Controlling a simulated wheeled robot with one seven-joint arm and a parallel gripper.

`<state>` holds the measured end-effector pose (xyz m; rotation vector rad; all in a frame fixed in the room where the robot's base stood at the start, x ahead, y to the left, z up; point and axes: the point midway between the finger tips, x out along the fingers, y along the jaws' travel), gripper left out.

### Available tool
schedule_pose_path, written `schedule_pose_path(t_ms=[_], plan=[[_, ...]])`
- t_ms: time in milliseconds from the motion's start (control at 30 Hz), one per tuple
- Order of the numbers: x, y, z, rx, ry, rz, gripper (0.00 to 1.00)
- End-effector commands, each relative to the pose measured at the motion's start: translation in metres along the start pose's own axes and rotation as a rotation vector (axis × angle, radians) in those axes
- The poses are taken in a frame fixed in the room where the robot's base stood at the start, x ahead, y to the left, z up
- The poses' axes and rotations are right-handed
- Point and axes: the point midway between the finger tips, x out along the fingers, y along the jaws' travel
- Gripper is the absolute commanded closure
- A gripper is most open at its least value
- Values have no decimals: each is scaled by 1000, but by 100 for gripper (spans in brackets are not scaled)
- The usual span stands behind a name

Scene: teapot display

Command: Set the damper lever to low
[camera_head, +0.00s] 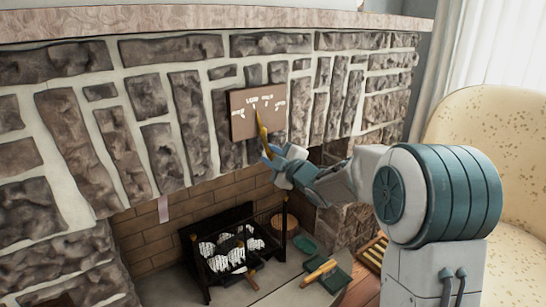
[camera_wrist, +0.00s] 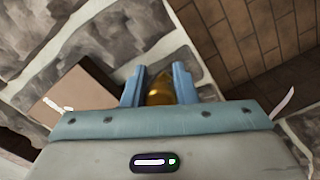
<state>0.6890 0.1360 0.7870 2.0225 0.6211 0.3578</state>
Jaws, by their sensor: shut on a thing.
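The damper lever (camera_head: 262,126) is a golden-yellow handle on a brown plate (camera_head: 238,123) fixed to the stone wall above the fireplace. The plate carries several white labels in an arc, too small to read. The lever's visible upper part points up and slightly left towards the middle labels. My gripper (camera_head: 271,153) is at the lever's lower end. In the wrist view, the blue fingers stand either side of the golden lever (camera_wrist: 159,90), shut on it. The plate also shows at the left of the wrist view (camera_wrist: 75,92). The lever's lower end is hidden by the fingers.
Below is the fireplace opening with a black grate (camera_head: 232,245) holding whitish coals. Green pieces and a yellow-handled item (camera_head: 318,273) lie on the hearth. A cream spotted armchair (camera_head: 500,130) stands at right. The stone mantel (camera_head: 200,22) runs above.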

Motion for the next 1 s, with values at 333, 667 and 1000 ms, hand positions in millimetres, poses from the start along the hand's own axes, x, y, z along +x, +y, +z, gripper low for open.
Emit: schedule_pose_path(t_ms=[333,667,1000], plan=[[0,1,-2,-3,6,1,54],[-17,4,2,-2,-4,3,54],[-88,4,0,-1,-2,2,54]])
